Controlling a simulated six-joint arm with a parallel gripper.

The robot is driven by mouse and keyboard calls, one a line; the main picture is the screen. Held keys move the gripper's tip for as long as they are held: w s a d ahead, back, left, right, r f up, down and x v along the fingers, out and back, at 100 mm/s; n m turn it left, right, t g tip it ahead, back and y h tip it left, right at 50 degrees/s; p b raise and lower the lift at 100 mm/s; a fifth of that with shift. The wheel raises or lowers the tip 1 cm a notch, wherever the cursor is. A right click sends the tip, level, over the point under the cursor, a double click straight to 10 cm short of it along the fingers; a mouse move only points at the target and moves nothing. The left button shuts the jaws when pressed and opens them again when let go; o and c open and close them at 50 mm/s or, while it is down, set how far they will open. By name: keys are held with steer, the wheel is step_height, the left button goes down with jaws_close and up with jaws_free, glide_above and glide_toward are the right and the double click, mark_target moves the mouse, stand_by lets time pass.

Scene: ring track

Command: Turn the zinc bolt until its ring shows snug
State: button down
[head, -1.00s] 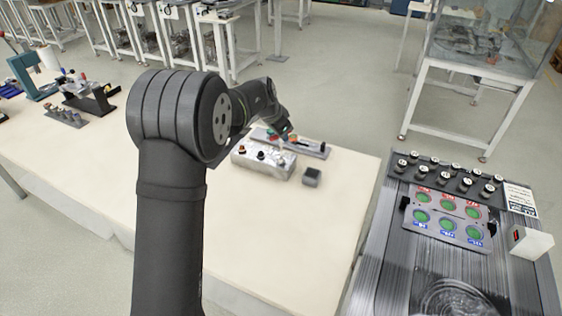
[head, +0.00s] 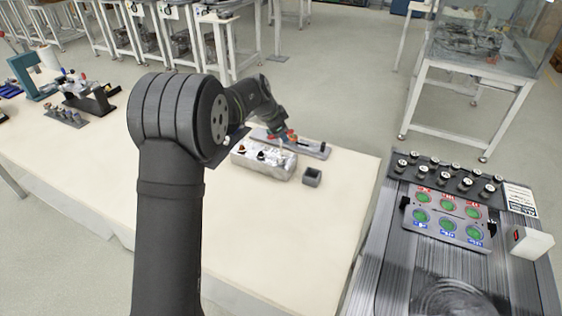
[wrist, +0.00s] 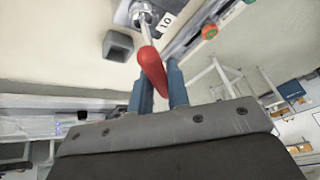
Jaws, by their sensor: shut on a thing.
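My gripper (wrist: 160,90) is shut on a red-handled tool (wrist: 152,68), and its blue-grey fingers stand on both sides of the handle. The tool's pale shaft points at a silver bolt head (wrist: 143,14) at the top of the wrist view, beside a white label reading 10 (wrist: 166,21). The tip seems to be at the bolt, but I cannot tell whether it is seated. The bolt's ring is too small to read.
A small grey open box (head: 312,177) stands just right of the block. A flat grey plate (head: 315,149) lies behind the block. A panel with green discs (head: 447,213) stands on a separate bench at right. The table's front is clear.

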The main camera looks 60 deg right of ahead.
steer(key=shift+m+g+y, duration=0.3)
steer(key=shift+m+g, duration=0.1)
steer(key=shift+m, duration=0.7)
steer(key=shift+f+m+g, duration=0.1)
steer(key=shift+m+g, duration=0.2)
steer(key=shift+m, duration=0.4)
steer(key=shift+m+y, duration=0.4)
steer(key=shift+m, duration=0.1)
steer(key=shift+m+g+y, duration=0.4)
steer(key=shift+m+g, duration=0.1)
steer(key=shift+m, duration=0.7)
